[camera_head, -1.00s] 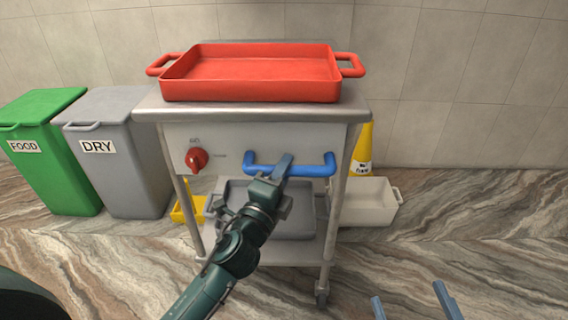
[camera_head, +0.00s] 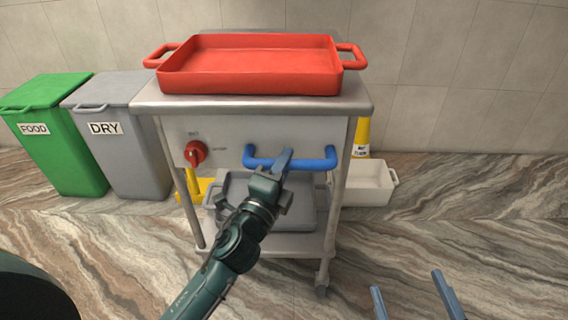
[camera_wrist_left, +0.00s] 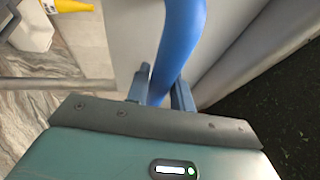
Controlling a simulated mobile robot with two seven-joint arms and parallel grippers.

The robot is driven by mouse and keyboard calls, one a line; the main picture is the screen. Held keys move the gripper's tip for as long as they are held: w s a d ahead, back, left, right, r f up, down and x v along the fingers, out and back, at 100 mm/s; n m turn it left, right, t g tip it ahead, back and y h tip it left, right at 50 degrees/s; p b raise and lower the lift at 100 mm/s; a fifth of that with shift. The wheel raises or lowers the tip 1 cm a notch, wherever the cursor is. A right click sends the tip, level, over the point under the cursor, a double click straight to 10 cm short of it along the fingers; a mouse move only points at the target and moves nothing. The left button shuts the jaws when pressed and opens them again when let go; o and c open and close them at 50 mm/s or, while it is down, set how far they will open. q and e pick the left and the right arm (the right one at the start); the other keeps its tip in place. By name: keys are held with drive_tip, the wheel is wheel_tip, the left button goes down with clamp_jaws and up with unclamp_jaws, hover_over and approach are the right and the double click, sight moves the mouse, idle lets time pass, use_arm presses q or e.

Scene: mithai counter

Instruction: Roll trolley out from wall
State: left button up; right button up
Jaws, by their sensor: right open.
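The steel trolley (camera_head: 225,130) stands in front of the wall, with a red two-handled tray (camera_head: 250,80) on its top. A blue bar handle (camera_head: 318,162) runs across its front panel, beside a red knob (camera_head: 195,153). My left gripper (camera_head: 285,158) is shut on the handle. In the left wrist view, its fingers (camera_wrist_left: 160,88) lie on both sides of the blue bar (camera_wrist_left: 184,35). My right gripper (camera_head: 407,283) is open and empty at the lower right; only its fingers show. The front right caster (camera_head: 321,290) shows on the floor.
A green FOOD bin (camera_head: 50,150) and a grey DRY bin (camera_head: 125,150) stand left of the trolley. A yellow cone (camera_head: 362,135) and a white crate (camera_head: 365,190) are behind its right side. A grey tub (camera_head: 300,210) is on the lower shelf. Floor at right is clear.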

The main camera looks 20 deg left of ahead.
use_arm(q)
drive_tip(key=o, duration=0.4)
use_arm(e)
drive_tip(key=shift+r, duration=0.15)
use_arm(q)
drive_tip(key=shift+s, duration=0.1)
drive_tip(key=b+v, duration=0.4)
drive_tip(key=v, duration=0.9)
use_arm(e)
drive_tip(key=shift+w+a+m+t+y, duration=0.15)
drive_tip(key=shift+a+m+t+y, duration=0.15)
drive_tip(key=shift+a+m, duration=0.15)
drive_tip(key=shift+d, duration=0.2)
